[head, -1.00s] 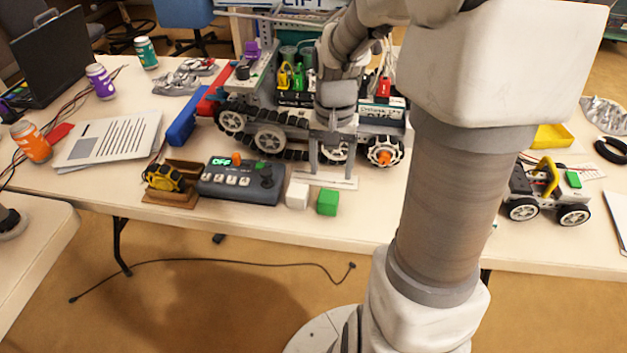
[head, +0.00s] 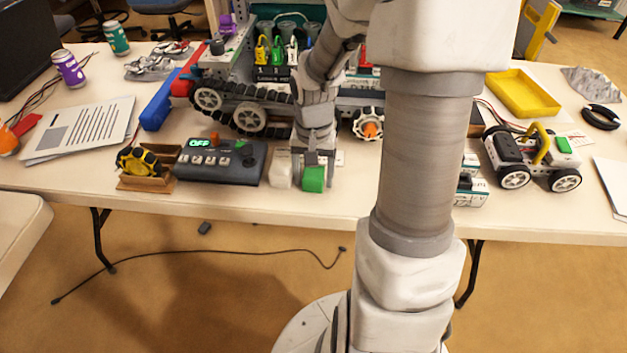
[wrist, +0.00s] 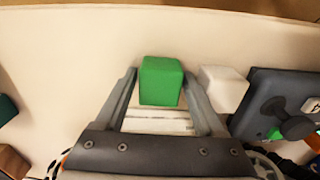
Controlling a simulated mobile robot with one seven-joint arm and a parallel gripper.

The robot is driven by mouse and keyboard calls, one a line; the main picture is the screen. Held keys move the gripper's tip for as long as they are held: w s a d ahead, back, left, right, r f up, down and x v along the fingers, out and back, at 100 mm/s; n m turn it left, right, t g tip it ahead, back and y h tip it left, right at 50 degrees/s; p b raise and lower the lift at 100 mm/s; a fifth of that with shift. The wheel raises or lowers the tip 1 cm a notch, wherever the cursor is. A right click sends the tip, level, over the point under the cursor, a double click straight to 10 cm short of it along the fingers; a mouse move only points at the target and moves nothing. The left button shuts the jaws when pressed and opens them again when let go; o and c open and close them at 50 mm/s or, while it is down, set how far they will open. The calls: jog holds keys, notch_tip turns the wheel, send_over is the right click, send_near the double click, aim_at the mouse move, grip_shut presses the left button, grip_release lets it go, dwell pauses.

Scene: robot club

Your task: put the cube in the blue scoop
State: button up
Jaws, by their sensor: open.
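A green cube (head: 314,179) sits on the table near its front edge. It also shows in the wrist view (wrist: 161,82), between the tips of my gripper's two fingers (wrist: 159,76). My gripper (head: 318,160) is open and low over the table in the head view, with a finger on either side of the green cube and a small gap visible. A white block (head: 281,168) stands just left of the green cube in the head view. The blue scoop (head: 158,107) is farther left, at the front of the large tracked rover (head: 245,110).
A dark control box (head: 220,162) with a lit OFF display stands left of the white block. A yellow wheel in a brown holder (head: 146,168) is beyond it. A small wheeled car (head: 530,157) and a yellow tray (head: 522,94) are at the right.

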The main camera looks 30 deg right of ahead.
grip_shut()
jog(key=shift+r, duration=0.15)
